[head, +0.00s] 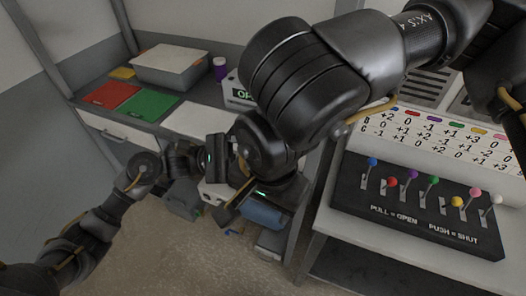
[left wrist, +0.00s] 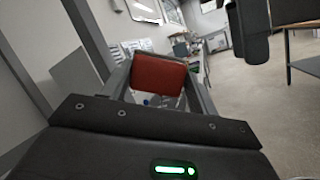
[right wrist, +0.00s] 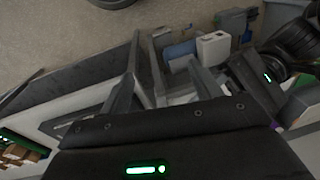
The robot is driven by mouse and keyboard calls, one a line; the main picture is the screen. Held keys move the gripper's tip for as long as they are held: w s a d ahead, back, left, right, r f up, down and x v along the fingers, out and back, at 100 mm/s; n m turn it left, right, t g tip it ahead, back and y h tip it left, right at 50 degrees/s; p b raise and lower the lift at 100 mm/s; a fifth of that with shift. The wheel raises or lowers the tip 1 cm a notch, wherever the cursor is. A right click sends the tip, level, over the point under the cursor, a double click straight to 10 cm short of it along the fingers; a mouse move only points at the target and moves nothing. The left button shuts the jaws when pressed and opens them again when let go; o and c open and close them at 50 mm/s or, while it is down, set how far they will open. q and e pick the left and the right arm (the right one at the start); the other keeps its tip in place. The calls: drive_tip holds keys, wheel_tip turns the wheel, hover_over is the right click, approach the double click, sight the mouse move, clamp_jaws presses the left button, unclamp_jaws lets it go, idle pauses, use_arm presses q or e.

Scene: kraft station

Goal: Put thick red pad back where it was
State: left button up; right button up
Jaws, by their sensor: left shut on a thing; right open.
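The thick red pad (left wrist: 158,73) shows in the left wrist view between the two fingers of my left gripper (left wrist: 160,84), which is shut on it. The pad is held up off any surface there. In the head view the pad is not visible, and my left gripper's dark body (head: 216,158) is close to my right arm. My right gripper (right wrist: 165,85) is open, with nothing seen between its fingers. In the head view a thin flat red mat (head: 111,94) lies on the left counter.
A green mat (head: 150,104), a white sheet (head: 201,121), a lidded grey bin (head: 170,64) and a purple bottle (head: 220,68) stand or lie on that counter. A lever panel (head: 420,205) is at right. Blue bins (head: 262,216) stand low below my right gripper.

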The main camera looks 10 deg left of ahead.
drive_tip(key=w+r+n+t, duration=0.5)
drive_tip(key=r+t, duration=0.3)
drive_tip(key=x, duration=1.2)
drive_tip(key=shift+s+a+f, duration=0.2)
drive_tip(key=shift+a+f, duration=0.1)
drive_tip(key=shift+a, duration=0.1)
drive_tip(key=shift+c, duration=0.4)
drive_tip(key=c, duration=1)
use_arm(q)
drive_tip(key=o, duration=1)
